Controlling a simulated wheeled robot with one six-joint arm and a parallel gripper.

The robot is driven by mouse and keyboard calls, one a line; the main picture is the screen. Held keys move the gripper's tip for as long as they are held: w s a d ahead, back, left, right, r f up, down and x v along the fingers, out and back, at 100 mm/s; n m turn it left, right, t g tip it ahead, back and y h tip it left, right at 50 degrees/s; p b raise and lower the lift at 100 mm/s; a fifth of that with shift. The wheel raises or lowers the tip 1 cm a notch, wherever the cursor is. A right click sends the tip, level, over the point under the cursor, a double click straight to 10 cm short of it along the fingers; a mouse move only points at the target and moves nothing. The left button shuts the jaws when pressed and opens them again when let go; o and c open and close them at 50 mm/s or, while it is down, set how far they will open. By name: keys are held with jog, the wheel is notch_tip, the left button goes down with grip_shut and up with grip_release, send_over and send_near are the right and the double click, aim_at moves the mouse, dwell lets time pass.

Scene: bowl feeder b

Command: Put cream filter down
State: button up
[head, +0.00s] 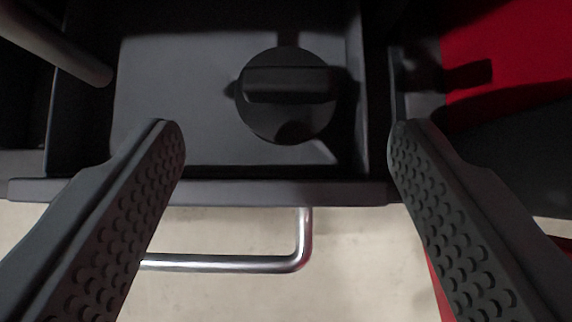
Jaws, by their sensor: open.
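A black round piece with a raised bar across its top (288,112) lies in an open dark drawer (160,192). It is the only candidate in view for the cream filter, though it looks black, not cream. It rests on the drawer's grey floor, right of the middle. My gripper (285,132) is open wide, with one dimpled finger on each side of the picture. The fingertips are apart from the piece, to its left and right, and nothing is between them in their grip. I cannot tell how high they are above the drawer.
A silver bar handle (230,263) runs along the drawer's front. A grey rod (60,45) slants in at the upper left. A red surface (520,50) lies to the right, beside the drawer's right wall. The pale floor (360,260) shows below the drawer.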

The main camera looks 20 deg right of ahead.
jog(key=shift+v, duration=2.7)
